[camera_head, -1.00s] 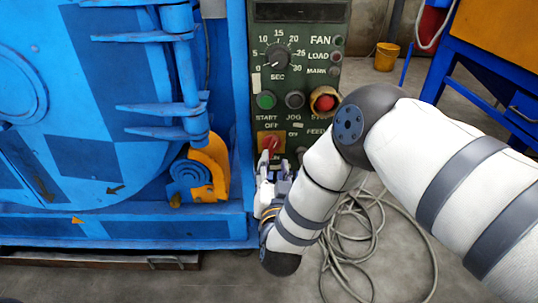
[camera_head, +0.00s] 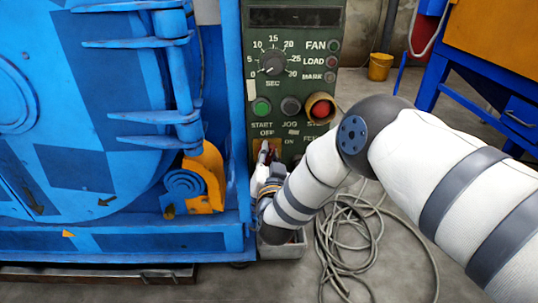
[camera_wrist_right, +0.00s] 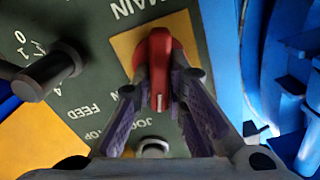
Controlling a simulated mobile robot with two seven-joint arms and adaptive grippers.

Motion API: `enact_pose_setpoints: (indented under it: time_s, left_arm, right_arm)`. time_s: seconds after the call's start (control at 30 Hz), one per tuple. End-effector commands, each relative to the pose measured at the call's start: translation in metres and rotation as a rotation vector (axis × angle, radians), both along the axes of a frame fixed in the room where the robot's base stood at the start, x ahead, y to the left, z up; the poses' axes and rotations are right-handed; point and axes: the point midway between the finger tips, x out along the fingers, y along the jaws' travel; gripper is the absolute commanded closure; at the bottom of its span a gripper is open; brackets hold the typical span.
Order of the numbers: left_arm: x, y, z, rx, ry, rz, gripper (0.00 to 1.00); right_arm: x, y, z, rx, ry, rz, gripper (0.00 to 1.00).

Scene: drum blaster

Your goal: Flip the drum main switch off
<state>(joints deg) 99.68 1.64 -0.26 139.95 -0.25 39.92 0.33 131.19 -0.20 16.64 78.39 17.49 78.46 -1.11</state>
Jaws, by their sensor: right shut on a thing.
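The main switch is a red rotary handle on a yellow plate on the green control panel (camera_head: 295,95). In the right wrist view the red handle (camera_wrist_right: 159,62) lies lengthwise between my right gripper's (camera_wrist_right: 160,78) fingers, its white mark towards my palm. The fingers are shut on its sides. The yellow plate (camera_wrist_right: 122,45) shows around it. In the head view my right gripper (camera_head: 266,152) is at the panel's lower left, below the "OFF" lettering, and hides most of the handle. My left gripper is not in view.
A blue drum machine (camera_head: 90,110) with a yellow bracket (camera_head: 208,175) stands close on the left. Above the switch are a green button (camera_head: 261,107), a black button (camera_head: 290,105) and a red stop button (camera_head: 321,108). A coiled cable (camera_head: 345,245) lies on the floor.

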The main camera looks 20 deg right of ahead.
Motion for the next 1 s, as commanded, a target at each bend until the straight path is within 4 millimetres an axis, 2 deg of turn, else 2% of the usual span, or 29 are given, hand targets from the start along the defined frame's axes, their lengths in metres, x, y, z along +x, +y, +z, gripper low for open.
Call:
enact_pose_setpoints:
  time_s: [0.3, 0.57, 0.6, 0.67, 1.0]
  left_arm:
    - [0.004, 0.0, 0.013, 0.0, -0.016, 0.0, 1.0]
    - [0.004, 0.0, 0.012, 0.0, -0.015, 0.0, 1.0]
    - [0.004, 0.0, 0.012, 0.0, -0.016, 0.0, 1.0]
    - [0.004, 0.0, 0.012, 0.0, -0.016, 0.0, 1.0]
    - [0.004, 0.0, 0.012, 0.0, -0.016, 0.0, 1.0]
  right_arm:
    - [0.0, 0.003, 0.001, -0.337, 0.098, 0.001, 1.0]
    - [0.0, 0.003, -0.001, -0.35, 0.103, 0.0, 1.0]
    - [0.0, 0.003, -0.001, -0.35, 0.103, 0.0, 0.8]
    - [0.0, 0.003, -0.001, -0.349, 0.102, 0.0, 0.67]
    - [-0.004, 0.004, -0.001, -0.348, 0.103, 0.001, 0.67]
